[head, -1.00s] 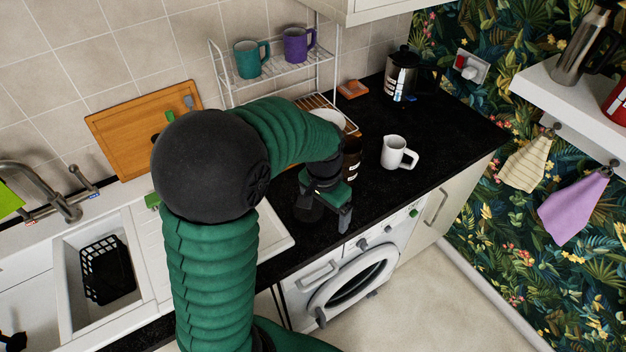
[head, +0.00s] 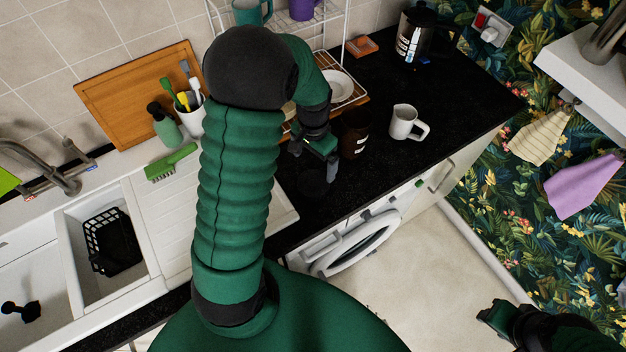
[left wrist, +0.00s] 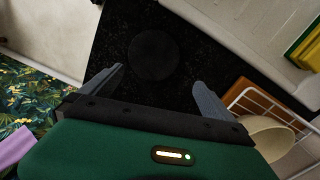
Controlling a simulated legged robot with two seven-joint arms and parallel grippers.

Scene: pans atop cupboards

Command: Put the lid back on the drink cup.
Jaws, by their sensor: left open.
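A dark brown cup (head: 355,132) with a pale label stands upright on the black worktop; its top is hard to make out. A dark round disc (head: 313,183), which looks like the lid, lies on the worktop nearer the front edge. My left gripper (head: 314,154) is open and empty, just behind the lid and left of the cup. In the left wrist view the lid (left wrist: 153,55) shows between and beyond the two open fingers (left wrist: 157,76), apart from them. My right gripper (head: 491,312) is at the lower right, away from the worktop; its jaws are unclear.
A white jug (head: 407,123) stands right of the cup. A wire rack (head: 333,60) with a white plate (head: 339,86) is behind. A coffee pot (head: 420,38) stands at the back right. The worktop right of the jug is clear.

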